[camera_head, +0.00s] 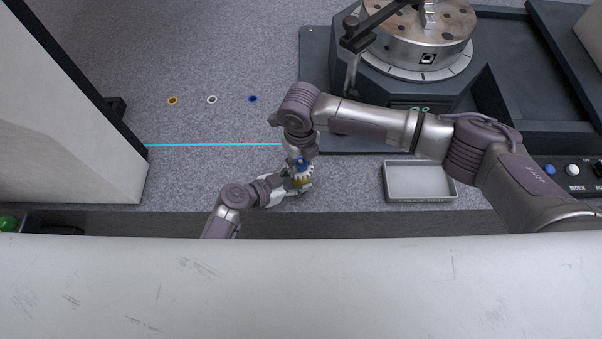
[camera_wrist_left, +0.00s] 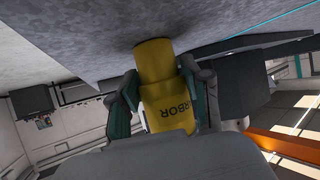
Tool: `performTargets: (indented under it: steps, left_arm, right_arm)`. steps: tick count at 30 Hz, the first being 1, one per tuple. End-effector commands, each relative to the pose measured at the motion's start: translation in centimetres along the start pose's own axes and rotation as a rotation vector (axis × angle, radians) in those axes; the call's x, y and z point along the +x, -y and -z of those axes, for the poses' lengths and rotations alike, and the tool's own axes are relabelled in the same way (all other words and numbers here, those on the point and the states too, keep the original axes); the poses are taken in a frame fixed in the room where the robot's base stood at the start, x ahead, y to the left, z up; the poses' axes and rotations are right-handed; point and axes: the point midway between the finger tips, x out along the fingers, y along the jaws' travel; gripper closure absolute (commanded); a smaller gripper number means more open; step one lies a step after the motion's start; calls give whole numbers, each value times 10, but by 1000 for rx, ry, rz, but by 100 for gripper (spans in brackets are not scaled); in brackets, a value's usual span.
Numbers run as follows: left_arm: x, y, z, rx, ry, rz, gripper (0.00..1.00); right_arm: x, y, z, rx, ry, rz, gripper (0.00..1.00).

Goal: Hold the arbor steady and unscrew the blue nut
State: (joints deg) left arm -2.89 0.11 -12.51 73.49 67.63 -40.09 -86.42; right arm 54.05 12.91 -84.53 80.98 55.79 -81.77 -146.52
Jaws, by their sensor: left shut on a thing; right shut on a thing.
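The arbor shows in the left wrist view as a yellow cylinder (camera_wrist_left: 167,100) lettered "ARBOR". The fingers of my left gripper (camera_wrist_left: 165,95) are closed on both its sides. In the head view my left gripper (camera_head: 292,187) is low at the granite's front edge, at the arbor. The blue nut (camera_head: 302,164) shows as a small blue patch above a pale toothed ring (camera_head: 302,175). My right gripper (camera_head: 302,157) comes down from above and is shut on the blue nut, hiding most of it. The nut's thread is hidden.
A grey tray (camera_head: 420,194) stands empty to the right. A yellow ring (camera_head: 172,100), a white ring (camera_head: 212,99) and a blue ring (camera_head: 252,99) mark the granite behind. A dark machine with a round metal table (camera_head: 420,50) stands at the back right. A cyan line (camera_head: 210,145) crosses the granite.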

Motion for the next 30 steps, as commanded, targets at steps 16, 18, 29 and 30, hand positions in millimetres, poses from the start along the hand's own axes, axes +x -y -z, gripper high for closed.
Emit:
performTargets:
  steps: [16, 18, 29, 30]
  left_arm:
    - [0, 0, -1, 0, 1, 0, 93]
    - [0, 0, -1, 0, 1, 0, 93]
    - [0, 0, -1, 0, 1, 0, 93]
    - [0, 0, -1, 0, 1, 0, 93]
  right_arm:
    - [-12, 0, 0, 3, 0, -1, 100]
    - [-14, 0, 0, 3, 0, -1, 100]
    - [-21, 0, 0, 3, 1, -1, 100]
    - [-22, 0, 0, 3, 1, -1, 100]
